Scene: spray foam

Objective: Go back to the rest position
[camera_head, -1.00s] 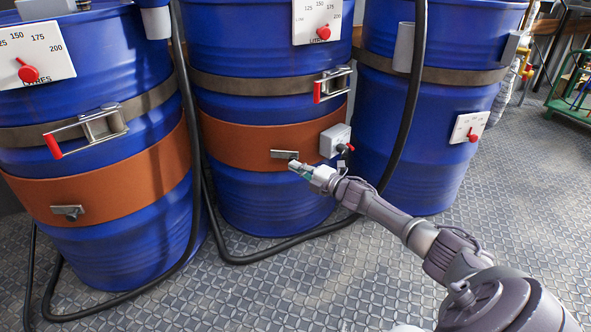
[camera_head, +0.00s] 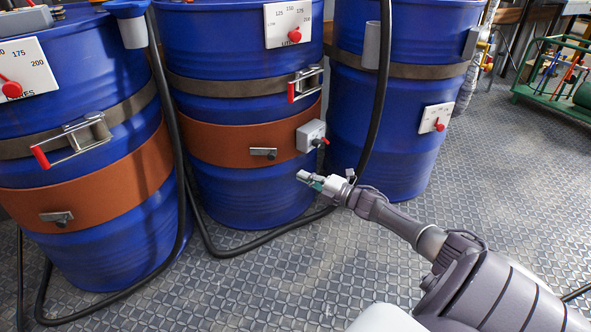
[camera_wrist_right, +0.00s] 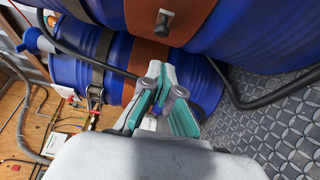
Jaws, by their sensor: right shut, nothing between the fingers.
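My right gripper (camera_head: 311,181) is shut and empty in the head view, in front of the lower part of the middle blue drum (camera_head: 240,200) and apart from it. It also shows in the right wrist view (camera_wrist_right: 166,78), with its fingers pointing toward a drum with an orange-brown band. My right arm reaches in from the lower right. My left gripper is not in view.
A left blue drum (camera_head: 120,255) and a right blue drum (camera_head: 385,165) flank the middle one. Black hoses (camera_head: 262,247) run down to the patterned metal floor (camera_head: 500,200). A green cart (camera_head: 545,100) stands at the back right.

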